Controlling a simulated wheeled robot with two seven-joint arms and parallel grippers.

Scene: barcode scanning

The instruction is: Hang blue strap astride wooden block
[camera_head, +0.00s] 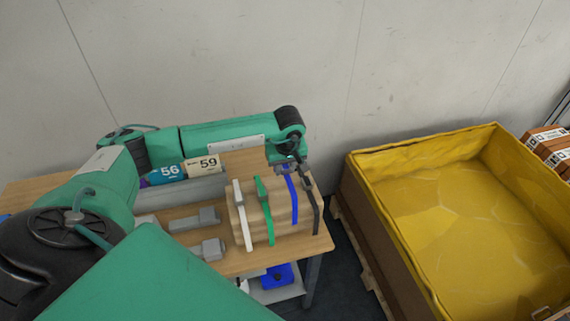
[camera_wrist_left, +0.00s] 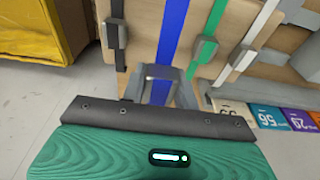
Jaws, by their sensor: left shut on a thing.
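The wooden block (camera_head: 284,219) stands on the right end of the table. The blue strap (camera_head: 292,197) runs down over the block's front face, between a green strap (camera_head: 264,213) and a black strap (camera_head: 312,205). My left gripper (camera_head: 286,170) is at the block's top and is shut on the blue strap's upper part. In the left wrist view, the gripper's fingers (camera_wrist_left: 160,85) meet the blue strap (camera_wrist_left: 172,30), which lies along the wooden block (camera_wrist_left: 145,28). The fingers hide the strap's end. My right gripper is not in view.
A white strap (camera_head: 243,217) hangs left of the green one. Number cards (camera_head: 203,164) and grey pieces (camera_head: 196,220) are left of the block. A yellow-lined bin (camera_head: 440,215) stands right of the table (camera_head: 314,246), with a wall behind.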

